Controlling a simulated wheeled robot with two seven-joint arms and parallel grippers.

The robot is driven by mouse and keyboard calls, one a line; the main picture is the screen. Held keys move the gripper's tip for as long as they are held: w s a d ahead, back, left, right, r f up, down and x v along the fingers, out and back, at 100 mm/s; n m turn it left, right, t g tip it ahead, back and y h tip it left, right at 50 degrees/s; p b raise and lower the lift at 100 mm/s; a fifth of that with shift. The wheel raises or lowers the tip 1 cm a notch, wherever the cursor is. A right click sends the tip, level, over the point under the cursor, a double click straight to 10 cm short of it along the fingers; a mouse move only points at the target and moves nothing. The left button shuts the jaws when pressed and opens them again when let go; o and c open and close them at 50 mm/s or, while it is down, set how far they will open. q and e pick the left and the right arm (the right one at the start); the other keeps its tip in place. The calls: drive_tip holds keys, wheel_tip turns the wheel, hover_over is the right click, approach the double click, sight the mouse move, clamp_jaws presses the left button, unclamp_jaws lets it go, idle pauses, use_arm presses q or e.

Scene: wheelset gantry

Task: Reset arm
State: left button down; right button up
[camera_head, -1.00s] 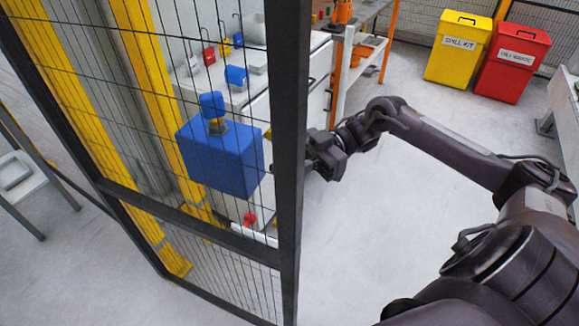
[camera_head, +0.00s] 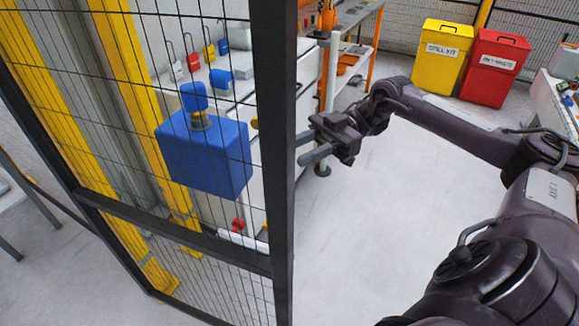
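My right arm comes in from the right, and my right gripper (camera_head: 305,147) points left, close to the dark post (camera_head: 279,120) of the mesh fence. Its two fingers are apart with nothing visible between them. The gripper is in front of the white cabinet area and clear of the floor. My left gripper is not in view. The blue box (camera_head: 205,157) with a blue-topped knob shows behind the fence mesh, left of the post.
Yellow columns (camera_head: 140,100) stand behind the mesh. A white bench (camera_head: 232,92) holds padlocks and small blue items. An orange-framed workbench (camera_head: 368,30) stands behind the gripper. A yellow bin (camera_head: 438,68) and a red bin (camera_head: 490,80) stand at the back right. The middle floor is clear.

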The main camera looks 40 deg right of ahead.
drive_tip(key=shift+d, duration=0.45)
drive_tip(key=shift+r, duration=0.1)
